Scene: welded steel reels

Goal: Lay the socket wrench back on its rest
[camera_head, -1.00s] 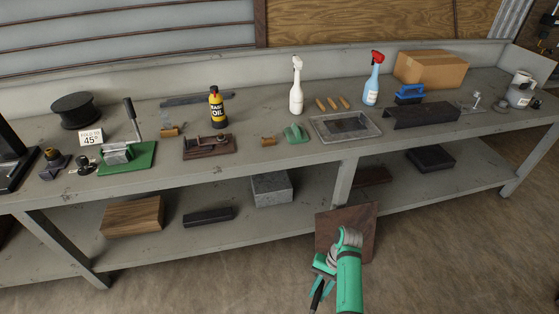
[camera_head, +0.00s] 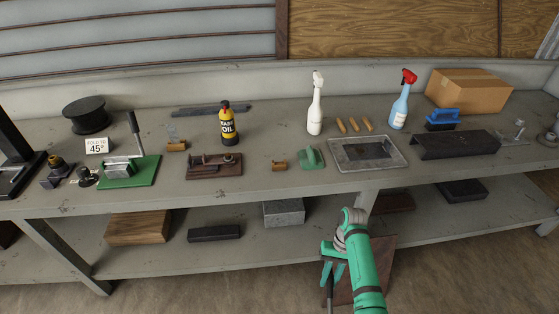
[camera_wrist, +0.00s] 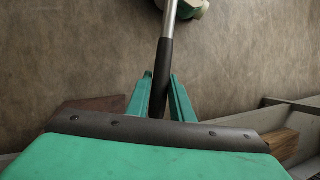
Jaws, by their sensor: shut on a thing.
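My gripper (camera_head: 333,272) is low in front of the bench, below its top and close to the lower shelf's front edge in the picture. It is shut on the socket wrench (camera_head: 330,293), which hangs down from the fingers as a thin dark rod. In the wrist view the fingers (camera_wrist: 160,92) stand on both sides of the wrench's black handle (camera_wrist: 163,70), and its steel shaft runs to the top edge. A brown base with raised fittings (camera_head: 214,167) is on the bench top; I cannot tell whether it is the wrench's rest.
The grey bench top (camera_head: 240,200) holds a green-based clamp (camera_head: 128,171), an oil bottle (camera_head: 227,125), spray bottles, a metal tray (camera_head: 368,153) and a black raised stand (camera_head: 455,144). Blocks lie on the lower shelf. A brown board (camera_head: 378,268) is beside my arm.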

